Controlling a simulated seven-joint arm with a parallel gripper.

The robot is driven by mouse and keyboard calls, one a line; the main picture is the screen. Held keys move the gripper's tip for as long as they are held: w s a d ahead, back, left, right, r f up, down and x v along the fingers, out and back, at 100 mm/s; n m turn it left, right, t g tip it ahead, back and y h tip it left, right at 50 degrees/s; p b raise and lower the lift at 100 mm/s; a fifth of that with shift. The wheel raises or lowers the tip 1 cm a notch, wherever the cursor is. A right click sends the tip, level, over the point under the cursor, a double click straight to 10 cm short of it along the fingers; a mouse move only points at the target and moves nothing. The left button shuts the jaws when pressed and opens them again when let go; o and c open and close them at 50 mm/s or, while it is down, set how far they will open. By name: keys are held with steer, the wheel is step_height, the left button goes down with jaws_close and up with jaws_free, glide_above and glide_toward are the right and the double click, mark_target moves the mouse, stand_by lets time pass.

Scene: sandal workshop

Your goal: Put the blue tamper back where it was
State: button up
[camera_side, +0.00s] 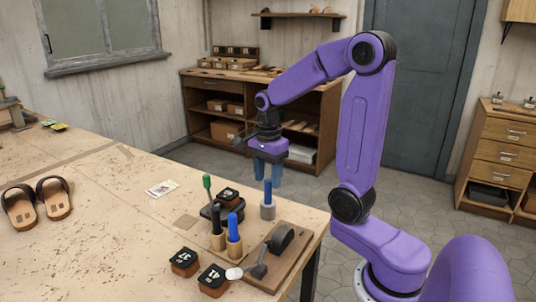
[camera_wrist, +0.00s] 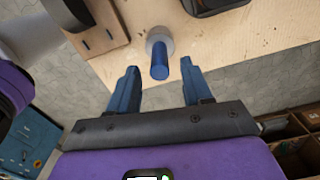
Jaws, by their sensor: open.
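A tool with a blue handle and a pale grey cylindrical base (camera_side: 267,211) stands upright near the right edge of the workbench. It also shows in the wrist view (camera_wrist: 159,60), ahead of and between my fingers. My gripper (camera_side: 268,180) is open, pointing down just above it, with its blue fingertips around the handle's top level; I cannot tell if they touch it. A second blue-handled tool with a wooden base (camera_side: 234,238) stands closer to the camera, beside a black-handled one (camera_side: 217,228). Which is the tamper is not labelled. A square brownish patch (camera_side: 186,222) marks the bench.
A green-handled tool (camera_side: 208,188) stands by a dark holder. Black-topped numbered blocks (camera_side: 184,262) sit at the front. A wooden board with a dark round part (camera_side: 281,240) lies at the bench edge. Sandals (camera_side: 54,197) and a card (camera_side: 162,188) lie left; the bench between is mostly clear.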

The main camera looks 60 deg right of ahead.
step_height(320, 180, up, 7)
steer(key=shift+f, duration=0.1)
steer(key=shift+r, duration=0.25)
steer(key=shift+a, duration=0.2)
steer(key=s+a+f+n, duration=0.25)
steer(key=a+n, duration=0.25)
steer(key=n, duration=0.3)
steer(key=s+a+f+n, duration=0.25)
steer(key=a+n, duration=0.25)
steer(key=n, duration=0.3)
steer(key=s+a+f+n, duration=0.2)
steer(key=s+n, duration=0.5)
steer(key=n, duration=0.1)
steer(key=s+a+f+n, duration=0.1)
steer(key=s+a+n, duration=0.2)
steer(key=s+n, duration=0.4)
steer(key=shift+s+f+n, duration=0.25)
steer(key=shift+f+n, duration=0.15)
steer(key=shift+n, duration=0.3)
